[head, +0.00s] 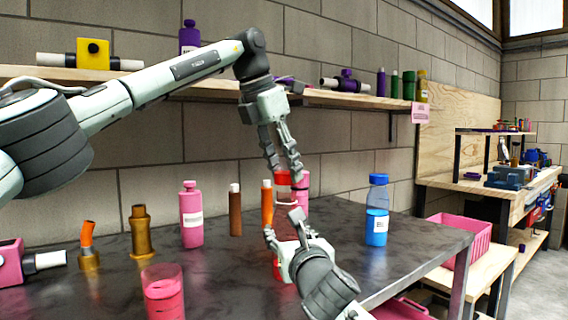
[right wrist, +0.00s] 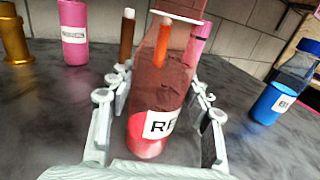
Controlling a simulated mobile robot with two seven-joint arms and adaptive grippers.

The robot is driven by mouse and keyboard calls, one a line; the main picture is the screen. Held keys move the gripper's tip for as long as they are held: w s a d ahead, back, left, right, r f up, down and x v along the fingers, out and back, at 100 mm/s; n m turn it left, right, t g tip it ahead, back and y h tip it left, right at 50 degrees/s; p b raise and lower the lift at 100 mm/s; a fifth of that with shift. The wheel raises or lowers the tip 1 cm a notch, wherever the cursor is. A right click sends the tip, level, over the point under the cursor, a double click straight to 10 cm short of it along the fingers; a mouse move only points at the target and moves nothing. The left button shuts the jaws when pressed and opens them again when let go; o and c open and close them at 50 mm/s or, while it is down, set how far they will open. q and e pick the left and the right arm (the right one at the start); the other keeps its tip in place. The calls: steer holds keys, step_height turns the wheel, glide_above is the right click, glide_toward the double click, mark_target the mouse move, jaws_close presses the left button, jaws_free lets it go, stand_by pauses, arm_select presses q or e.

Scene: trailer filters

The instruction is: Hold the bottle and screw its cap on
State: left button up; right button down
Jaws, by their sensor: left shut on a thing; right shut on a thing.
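The red bottle (right wrist: 158,90) stands on the dark table, with a clear upper part, red liquid low down and a white label. My right gripper (right wrist: 157,104) is shut around its body, one finger on each side. In the head view my right gripper (head: 284,224) hides much of the bottle. My left gripper (head: 284,173) points down from above, shut on the red cap (head: 283,178) over the bottle's top. Whether the cap touches the neck cannot be told. In the right wrist view the bottle's top is cut off by the frame edge.
A pink bottle (head: 191,215), a brown tube (head: 235,212) and an orange tube (head: 267,205) stand left of the bottle. A blue bottle (head: 377,212) stands to its right. A pink cup (head: 163,293) is near the front. A loaded shelf (head: 330,100) runs behind my left arm.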

arm_select(q)
steer(key=shift+f, duration=0.85)
steer(key=shift+f, duration=0.6)
stand_by(0.3)
steer(key=m+g, duration=0.1)
steer(key=m, duration=0.2)
steer(key=shift+h, duration=0.4)
arm_select(e)
steer(key=shift+f, duration=0.1)
arm_select(q)
steer(key=o, duration=0.8)
